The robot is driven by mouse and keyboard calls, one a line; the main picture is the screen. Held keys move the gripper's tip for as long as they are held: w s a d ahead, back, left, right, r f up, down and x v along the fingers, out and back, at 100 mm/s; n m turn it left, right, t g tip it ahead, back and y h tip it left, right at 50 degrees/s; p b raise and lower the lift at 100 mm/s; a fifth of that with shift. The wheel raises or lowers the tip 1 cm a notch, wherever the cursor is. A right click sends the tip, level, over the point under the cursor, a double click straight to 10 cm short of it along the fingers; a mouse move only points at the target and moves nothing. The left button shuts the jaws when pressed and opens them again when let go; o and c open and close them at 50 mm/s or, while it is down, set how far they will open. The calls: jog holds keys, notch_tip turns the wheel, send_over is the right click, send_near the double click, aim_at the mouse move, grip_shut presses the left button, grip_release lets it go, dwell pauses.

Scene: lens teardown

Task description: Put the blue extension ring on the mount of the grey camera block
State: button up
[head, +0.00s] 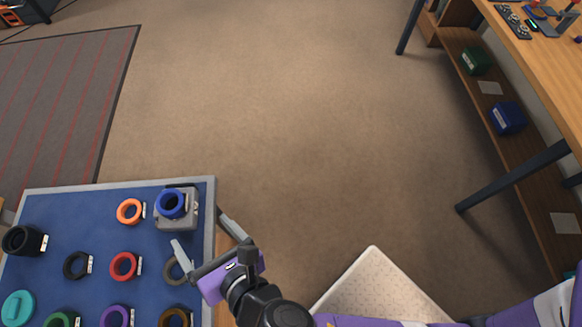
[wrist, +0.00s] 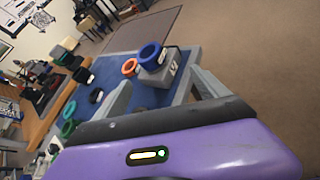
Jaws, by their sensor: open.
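The blue extension ring (head: 171,204) sits on top of the grey camera block (head: 176,222), at the block's mount, near the right edge of the mat. In the wrist view the blue ring (wrist: 151,56) rests on the grey block (wrist: 160,74) and looks slightly tilted to the picture. I cannot tell whether it is fully seated. My gripper (head: 202,234) is open and empty, its two fingers spread just below and right of the block, apart from the ring. In the wrist view the fingers (wrist: 164,88) stand on either side below the block.
The blue mat's grey rim (head: 211,195) borders the work area. Orange (head: 130,211), red (head: 123,266), black (head: 76,265) and other rings lie left of the block. A dark ring (head: 175,271) lies partly behind my gripper. Open floor lies beyond the mat; a wooden bench (head: 545,65) stands right.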

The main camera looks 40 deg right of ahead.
jog(key=s+d+f+m+y, duration=0.2)
jog(key=s+d+m, duration=0.85)
jog(key=m, duration=0.65)
jog(key=s+d+r+m+t+h, duration=0.2)
jog(key=s+d+r+m, duration=0.6)
jog(key=m, duration=0.7)
jog(key=shift+s+d+r+m, duration=0.35)
jog(key=shift+d+r, duration=0.3)
jog(key=shift+d, duration=0.6)
